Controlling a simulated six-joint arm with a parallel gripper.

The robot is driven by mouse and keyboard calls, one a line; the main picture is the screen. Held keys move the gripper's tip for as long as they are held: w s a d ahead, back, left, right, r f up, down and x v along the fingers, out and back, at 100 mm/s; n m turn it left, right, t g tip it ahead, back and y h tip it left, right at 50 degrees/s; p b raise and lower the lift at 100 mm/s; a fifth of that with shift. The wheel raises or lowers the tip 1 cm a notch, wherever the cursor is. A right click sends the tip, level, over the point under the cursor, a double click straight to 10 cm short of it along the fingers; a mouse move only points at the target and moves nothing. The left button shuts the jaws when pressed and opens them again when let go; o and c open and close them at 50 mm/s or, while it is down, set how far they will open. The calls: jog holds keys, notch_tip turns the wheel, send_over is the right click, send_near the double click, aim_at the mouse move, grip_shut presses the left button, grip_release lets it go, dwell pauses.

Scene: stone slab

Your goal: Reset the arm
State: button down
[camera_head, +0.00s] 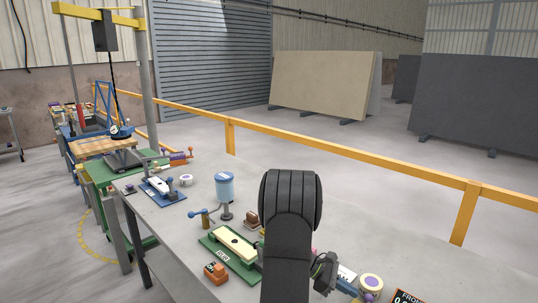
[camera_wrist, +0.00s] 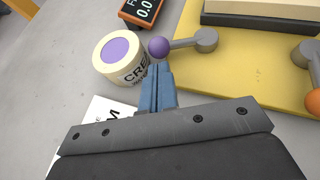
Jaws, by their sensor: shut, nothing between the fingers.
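My gripper shows in the wrist view (camera_wrist: 157,88), its two blue fingers shut together with nothing between them. In that view the fingertips point at the gap between a cream round tub with a purple top (camera_wrist: 122,57) and a lever with a purple ball knob (camera_wrist: 184,43). I cannot tell how high the fingers are above the table.
The grey table (camera_head: 185,229) carries a green fixture (camera_head: 230,254), a blue cup on a stand (camera_head: 225,187), an orange block (camera_head: 216,272) and a blue fixture (camera_head: 163,190). A yellow plate (camera_wrist: 240,66) lies right of the fingers. A yellow rail (camera_head: 340,151) runs behind the table.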

jog(key=shift+s+a+n+t, duration=0.75)
jog(key=shift+a+n+t, duration=0.05)
jog(key=shift+n+t, duration=0.3)
jog(key=n+t, duration=0.1)
jog(key=s+a+n+t, duration=0.1)
jog(key=t, duration=0.1)
jog(key=shift+s+a+n+h, duration=0.25)
jog(key=shift+a+n+h, duration=0.05)
jog(key=shift+n, duration=0.1)
jog(key=shift+s+a+f+n+t+y, duration=0.1)
jog(key=shift+s+a+n+t+y, duration=0.1)
jog(key=shift+s+n+t, duration=0.4)
jog(key=shift+s+a+r+n+t+y, duration=0.1)
jog(key=shift+s+a+n+t+y, duration=0.2)
jog(key=shift+n+t, duration=0.6)
jog(key=shift+s+a+f+n+t+y, duration=0.1)
jog(key=shift+s+a+n+t, duration=0.05)
jog(key=shift+s+n+t, duration=0.55)
jog(key=shift+a, duration=0.5)
